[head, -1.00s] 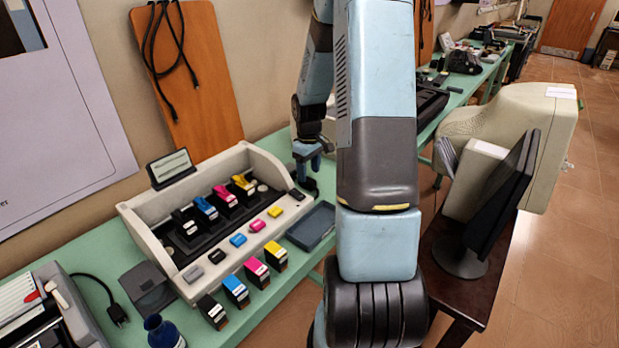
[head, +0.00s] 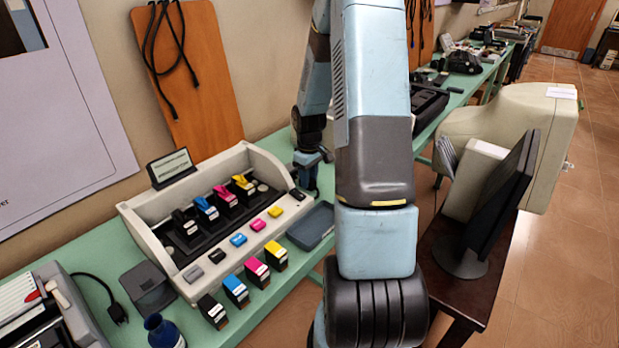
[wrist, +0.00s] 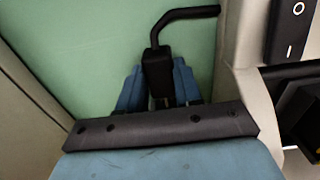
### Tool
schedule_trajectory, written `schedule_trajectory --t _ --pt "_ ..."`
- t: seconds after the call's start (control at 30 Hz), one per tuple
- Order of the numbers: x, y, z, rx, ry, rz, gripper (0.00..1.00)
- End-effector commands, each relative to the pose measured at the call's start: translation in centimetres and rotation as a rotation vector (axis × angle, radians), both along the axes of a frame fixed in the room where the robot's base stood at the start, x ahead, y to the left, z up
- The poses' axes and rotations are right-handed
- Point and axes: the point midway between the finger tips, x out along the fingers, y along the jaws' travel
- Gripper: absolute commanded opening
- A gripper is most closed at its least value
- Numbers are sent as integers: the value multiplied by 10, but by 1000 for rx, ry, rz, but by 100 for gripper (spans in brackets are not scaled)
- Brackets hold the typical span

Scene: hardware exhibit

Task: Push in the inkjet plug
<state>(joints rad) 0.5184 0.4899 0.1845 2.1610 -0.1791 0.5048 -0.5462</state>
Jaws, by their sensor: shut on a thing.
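The inkjet plug (wrist: 157,68) is a small black block with a short, bent black cable leaving its far end to the right. It shows in the wrist view over the green bench top. My gripper (wrist: 158,92) has its blue fingers on both sides of the plug and is shut on it. In the head view my gripper (head: 308,162) is just beyond the right end of the cream inkjet printer (head: 148,222), above the bench. The plug is too small to make out there. The printer's end shows at the right in the wrist view (wrist: 240,105). No socket is visible.
A black rocker switch (wrist: 292,30) sits on the printer's end. Colored cartridges (head: 258,272) stand before the printer, with a dark tray (head: 312,226) at its right front. The green bench (head: 312,190) has a little bare room around my gripper. A monitor (head: 500,200) stands at the right.

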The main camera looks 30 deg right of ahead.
Motion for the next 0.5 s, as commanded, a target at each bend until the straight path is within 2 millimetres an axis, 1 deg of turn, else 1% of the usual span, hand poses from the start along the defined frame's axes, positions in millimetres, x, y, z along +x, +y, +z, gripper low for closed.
schedule_trajectory --t 0.03,0.2,0.27,0.5 --pt "0 0 0 -1 0 0 21" --pt "0 -1 0 -1 0 -1 5" --pt "0 -1 0 -1 0 -1 0" --pt "0 -1 0 -1 -1 -1 0"
